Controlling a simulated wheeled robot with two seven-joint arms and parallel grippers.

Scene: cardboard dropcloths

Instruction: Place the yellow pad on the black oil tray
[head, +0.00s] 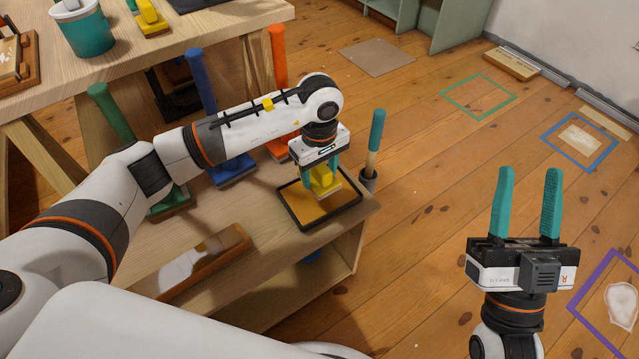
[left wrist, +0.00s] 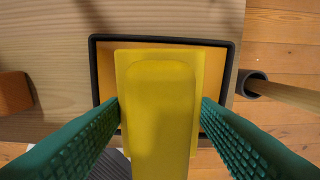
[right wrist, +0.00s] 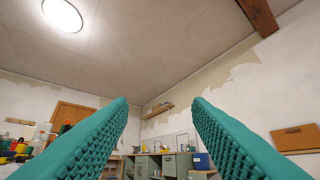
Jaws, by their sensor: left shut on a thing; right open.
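The black oil tray (head: 354,212) has a dark rim and an amber inside, and lies on the low wooden bench's right end. The yellow pad (head: 322,176) is between the fingers of my left gripper (head: 320,172), which is shut on it. The pad is over the tray in the head view; whether it touches the tray's floor I cannot tell. In the left wrist view the pad (left wrist: 160,110) hides the tray's middle, and the tray's black rim (left wrist: 165,38) shows around it. My right gripper (head: 527,205) is open and empty, fingers pointing up, right of the bench over the floor.
A teal-handled tool in a grey cup (head: 368,180) stands close right of the tray. Green (head: 165,195), blue (head: 229,165) and orange (head: 277,60) handled tools stand behind. Taped squares mark the open floor at right.

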